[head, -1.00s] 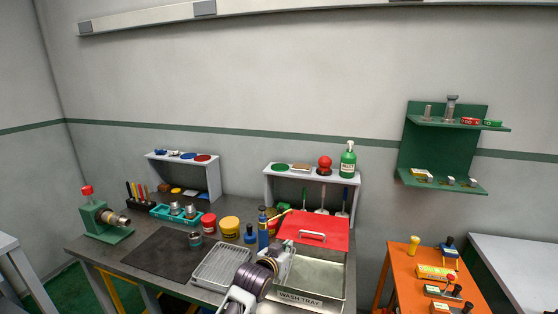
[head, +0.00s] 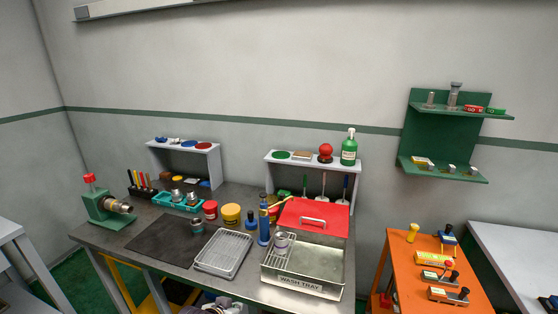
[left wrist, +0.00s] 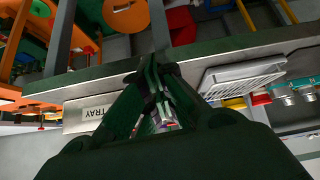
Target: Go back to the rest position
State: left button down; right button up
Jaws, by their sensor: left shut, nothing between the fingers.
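My left gripper (left wrist: 152,72) shows in the left wrist view with its dark fingers together and nothing between them. It is close to the workbench's front edge (left wrist: 110,80), and the wash tray label (left wrist: 93,115) shows beside it. In the head view only a bit of my left arm shows at the bottom edge, below the bench. The wash tray (head: 325,262) stands on the bench with a wire rack in its left part. A small grey metal part (head: 281,240) sits at that rack, apart from my gripper. My right gripper is not in view.
A grey drip tray (head: 223,254) and a dark mat (head: 165,243) lie on the bench. A green vise (head: 105,208) stands at its left end. An orange table (head: 410,275) is at the right.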

pick_arm(q)
jog(key=s+a+f+g+y, duration=0.1)
jog(key=s+a+g, duration=0.1)
jog(key=s+a, duration=0.45)
jog(key=s+a+f+g+y, duration=0.1)
jog(key=s+a+g, duration=0.15)
jog(key=s, duration=0.75)
jog(key=s+f, duration=0.3)
jog(key=f, duration=3)
jog(key=s+a+f+g, duration=0.1)
jog(key=s+a+f, duration=0.1)
jog(key=s+f, duration=0.7)
jog(key=s+a+f+g, duration=0.1)
jog(key=s+a+f, duration=0.1)
jog(key=s+f, duration=0.8)
jog(key=s, duration=0.3)
jog(key=shift+s+a+f, duration=0.15)
jog(key=shift+a+f, duration=0.15)
